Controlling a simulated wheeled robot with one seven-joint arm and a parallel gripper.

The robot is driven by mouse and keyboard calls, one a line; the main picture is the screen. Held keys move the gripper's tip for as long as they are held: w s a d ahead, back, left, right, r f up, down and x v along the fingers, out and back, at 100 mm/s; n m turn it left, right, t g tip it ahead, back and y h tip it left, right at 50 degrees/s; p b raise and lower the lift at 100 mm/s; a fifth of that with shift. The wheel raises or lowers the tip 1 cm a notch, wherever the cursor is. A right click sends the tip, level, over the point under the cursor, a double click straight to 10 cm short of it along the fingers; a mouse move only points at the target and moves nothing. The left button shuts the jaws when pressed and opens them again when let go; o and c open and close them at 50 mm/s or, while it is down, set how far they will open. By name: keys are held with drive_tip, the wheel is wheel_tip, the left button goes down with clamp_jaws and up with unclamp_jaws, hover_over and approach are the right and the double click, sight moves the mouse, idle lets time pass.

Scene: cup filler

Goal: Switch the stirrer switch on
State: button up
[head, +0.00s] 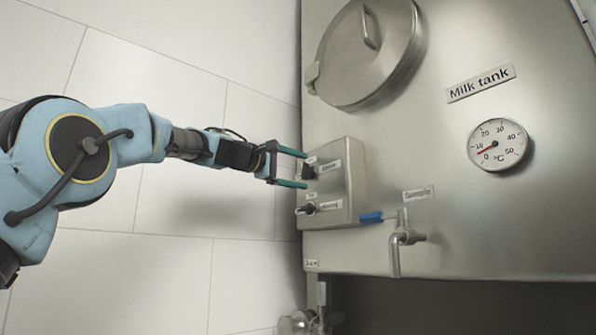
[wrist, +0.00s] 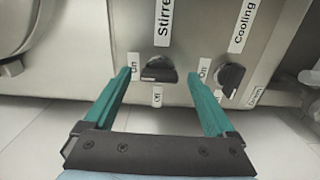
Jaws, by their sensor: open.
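The stirrer switch is a black rotary knob (head: 308,172) on the grey control box, the upper of two in the head view. In the wrist view the stirrer knob (wrist: 158,70) has an "On" label to its left and an "Off" label below it. I cannot tell for sure which way it points. My gripper (head: 305,170) is open, its teal fingers at the face of the box, one above and one below the knob. In the wrist view the gripper (wrist: 160,74) has a fingertip on each side of the knob, with gaps. Contact does not show.
The cooling knob (wrist: 230,78) is close beside the right fingertip; it also shows lower on the control box (head: 348,190) in the head view. A tap with a blue handle (head: 371,217) is to the right below. The milk tank (head: 450,190) has a round lid and a thermometer.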

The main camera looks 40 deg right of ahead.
drive_tip(key=shift+w+a+f+b, duration=0.1)
drive_tip(key=shift+a+b, duration=0.2)
drive_tip(key=shift+a, duration=0.2)
drive_tip(key=a+b, duration=0.3)
drive_tip(key=a, duration=0.6)
drive_tip(key=shift+w+a, duration=0.2)
drive_tip(key=shift+a, duration=0.2)
